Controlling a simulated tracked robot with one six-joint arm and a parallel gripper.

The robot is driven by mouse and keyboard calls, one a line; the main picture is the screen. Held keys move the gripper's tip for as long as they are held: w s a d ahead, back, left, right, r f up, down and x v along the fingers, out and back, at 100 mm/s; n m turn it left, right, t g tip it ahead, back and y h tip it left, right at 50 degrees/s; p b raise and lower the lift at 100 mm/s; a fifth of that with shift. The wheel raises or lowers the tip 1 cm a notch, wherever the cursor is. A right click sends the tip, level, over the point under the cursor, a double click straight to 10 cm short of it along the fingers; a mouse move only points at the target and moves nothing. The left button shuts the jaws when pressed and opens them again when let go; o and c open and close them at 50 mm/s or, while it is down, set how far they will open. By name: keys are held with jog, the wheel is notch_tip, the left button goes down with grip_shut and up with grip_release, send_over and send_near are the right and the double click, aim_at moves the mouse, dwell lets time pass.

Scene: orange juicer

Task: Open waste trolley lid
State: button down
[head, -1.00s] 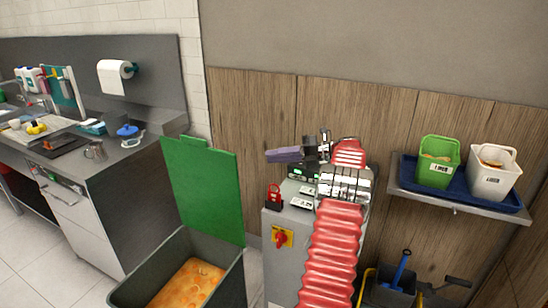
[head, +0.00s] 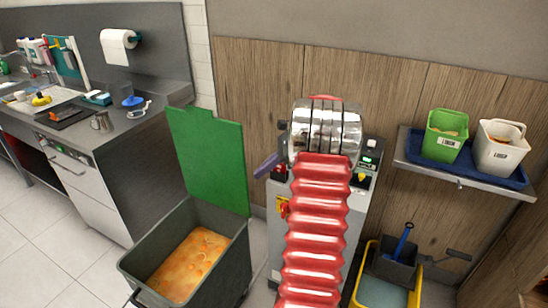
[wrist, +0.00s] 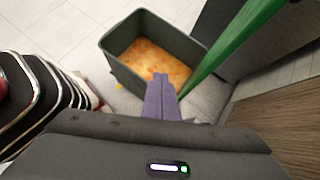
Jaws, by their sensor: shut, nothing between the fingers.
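The waste trolley (head: 232,262) is a dark grey bin at the lower middle-left of the head view. Its green lid (head: 208,160) stands open, upright along the back edge. Orange waste (head: 190,262) lies inside. The wrist view shows the trolley (wrist: 128,72) from above, with the green lid (wrist: 240,42) crossing to the right. My gripper (head: 262,168) is to the right of the lid in the head view; my arm hides most of it. Its purple fingers (wrist: 162,84) are together and empty, overlapping the bin's near edge in the wrist view. I cannot tell whether they touch the lid.
A steel counter (head: 150,122) with a sink stands left of the trolley. A wall shelf at right carries a blue tray (head: 482,170) with a green bin (head: 444,142) and a white bin (head: 497,155). A yellow mop bucket (head: 412,298) stands below. Tiled floor (head: 60,240) is clear at left.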

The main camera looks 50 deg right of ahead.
jog(key=s+a+r+n+h, duration=0.2)
jog(key=s+a+r+n, duration=0.2)
jog(key=a+n, duration=0.5)
jog(key=s+a+r+n+g+h, duration=0.1)
jog(key=s+a+r+n, duration=0.2)
jog(key=a, duration=1.8)
jog(key=s+a+r+n+h, duration=0.2)
jog(key=s+a+r+n, duration=0.2)
jog(key=s+a+n, duration=0.4)
jog(key=a+n, duration=0.7)
jog(key=shift+s+a+r+n+h, duration=0.2)
jog(key=shift+r+n+h, duration=0.1)
jog(key=shift+r+n, duration=0.1)
